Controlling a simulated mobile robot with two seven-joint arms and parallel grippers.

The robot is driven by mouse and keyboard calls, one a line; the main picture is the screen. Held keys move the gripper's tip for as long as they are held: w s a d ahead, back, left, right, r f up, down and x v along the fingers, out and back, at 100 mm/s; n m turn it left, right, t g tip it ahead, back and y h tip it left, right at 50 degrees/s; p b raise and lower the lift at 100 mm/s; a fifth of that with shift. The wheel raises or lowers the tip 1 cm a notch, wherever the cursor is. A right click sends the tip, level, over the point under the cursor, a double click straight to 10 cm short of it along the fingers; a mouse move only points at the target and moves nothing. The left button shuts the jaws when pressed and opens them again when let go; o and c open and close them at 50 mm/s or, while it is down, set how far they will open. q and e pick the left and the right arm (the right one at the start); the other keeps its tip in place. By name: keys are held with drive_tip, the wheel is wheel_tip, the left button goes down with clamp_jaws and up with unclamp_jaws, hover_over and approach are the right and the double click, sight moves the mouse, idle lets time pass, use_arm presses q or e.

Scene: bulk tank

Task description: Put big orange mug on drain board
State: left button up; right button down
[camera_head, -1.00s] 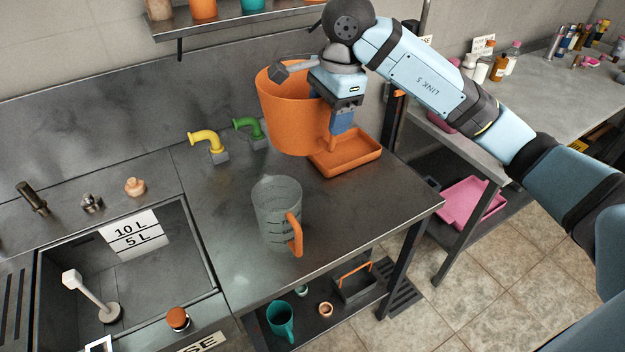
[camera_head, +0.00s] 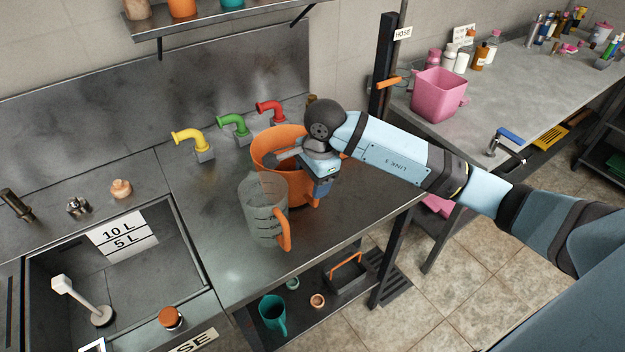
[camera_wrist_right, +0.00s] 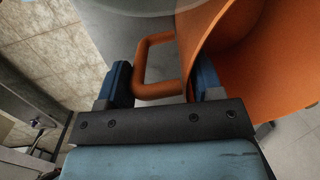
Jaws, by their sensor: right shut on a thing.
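The big orange mug (camera_head: 275,146) is over the right part of the metal counter, just behind a clear measuring jug (camera_head: 262,212) with an orange handle. The jug overlaps it in the head view, and I cannot tell whether they touch or whether the mug rests on the counter. My right gripper (camera_head: 322,187) is at the mug's right side. In the right wrist view its fingers (camera_wrist_right: 163,85) are shut around the mug's orange handle (camera_wrist_right: 143,68), next to the mug wall (camera_wrist_right: 270,70). A ribbed surface (camera_head: 10,302), possibly the drain board, shows left of the sink. My left gripper is out of view.
Yellow (camera_head: 190,142), green (camera_head: 235,124) and red (camera_head: 272,110) taps stand along the back. The sink (camera_head: 130,265) is at left, with a brush (camera_head: 85,300) in it. A pink bucket (camera_head: 438,93) stands on the right counter. Counter left of the jug is clear.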

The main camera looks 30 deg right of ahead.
drive_tip(key=shift+f, duration=0.35)
drive_tip(key=shift+f, duration=0.2)
drive_tip(key=shift+c, duration=1.3)
unclamp_jaws()
drive_tip(key=shift+r, duration=0.2)
